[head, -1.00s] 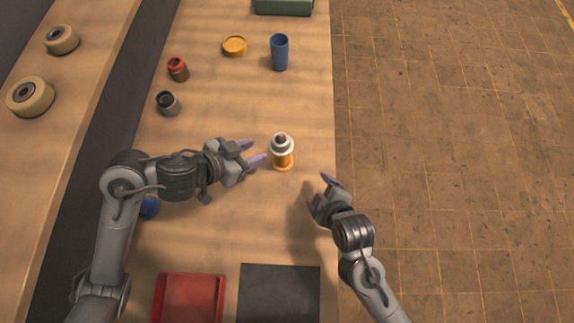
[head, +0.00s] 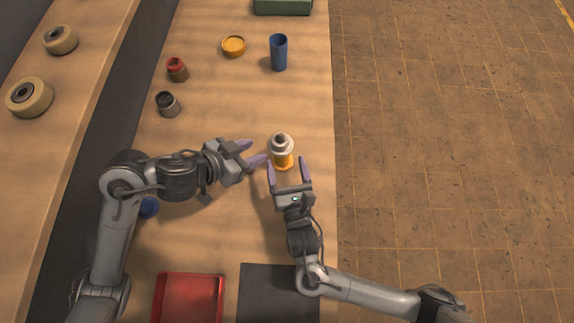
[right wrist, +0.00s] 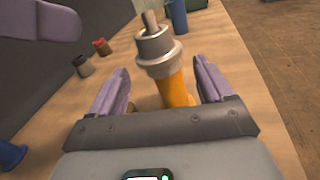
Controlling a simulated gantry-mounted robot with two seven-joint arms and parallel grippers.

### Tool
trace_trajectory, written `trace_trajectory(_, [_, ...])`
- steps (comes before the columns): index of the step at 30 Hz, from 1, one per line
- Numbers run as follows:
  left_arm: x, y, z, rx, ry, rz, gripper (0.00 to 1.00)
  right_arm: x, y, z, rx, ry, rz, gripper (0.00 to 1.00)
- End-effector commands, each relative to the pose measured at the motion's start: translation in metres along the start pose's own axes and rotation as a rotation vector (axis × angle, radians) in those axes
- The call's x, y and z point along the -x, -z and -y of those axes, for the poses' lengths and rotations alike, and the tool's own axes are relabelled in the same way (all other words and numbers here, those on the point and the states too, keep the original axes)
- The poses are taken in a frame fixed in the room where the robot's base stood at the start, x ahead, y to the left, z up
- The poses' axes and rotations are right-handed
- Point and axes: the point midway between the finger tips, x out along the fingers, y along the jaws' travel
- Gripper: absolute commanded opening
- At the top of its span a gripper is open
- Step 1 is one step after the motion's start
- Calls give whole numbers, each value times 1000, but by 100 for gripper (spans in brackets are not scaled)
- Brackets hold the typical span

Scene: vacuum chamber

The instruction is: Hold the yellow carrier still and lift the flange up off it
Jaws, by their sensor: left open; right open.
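The yellow carrier (head: 284,164) stands upright on the wooden bench, with the silver-grey flange (head: 282,143) on top of it. In the right wrist view the orange-yellow carrier (right wrist: 174,90) shows under the grey flange (right wrist: 158,52), from which a shaft sticks up. My left gripper (head: 257,154) is open to the left of the carrier, fingers pointing at it, apart from the flange. My right gripper (head: 287,168) is open on the near side. In the right wrist view its fingers (right wrist: 164,88) lie to either side of the carrier, with gaps visible.
A blue cup (head: 279,52), a yellow round dish (head: 233,46), a red jar (head: 177,69) and a dark jar (head: 168,104) stand farther back. A red tray (head: 190,298) and dark mat (head: 278,295) lie at the near end. A blue object (head: 149,207) is beside my left arm.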

Motion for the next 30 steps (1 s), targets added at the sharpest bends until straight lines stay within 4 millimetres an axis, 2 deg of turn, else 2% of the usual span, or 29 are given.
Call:
trace_trajectory(5, [0,0,0,0,0,0,43,0,-1,0,104,-1,40,80])
trace_trajectory(11, [0,0,0,0,0,0,43,0,12,1,120,2,44,80])
trace_trajectory(14, [0,0,0,0,0,0,43,0,24,3,118,2,41,80])
trace_trajectory(23, [0,0,0,0,0,0,43,-2,82,10,116,3,38,80])
trace_trajectory(24, [0,0,0,0,0,0,43,-14,75,10,116,1,48,80])
trace_trajectory(30, [0,0,0,0,0,0,43,-47,74,10,119,0,46,80])
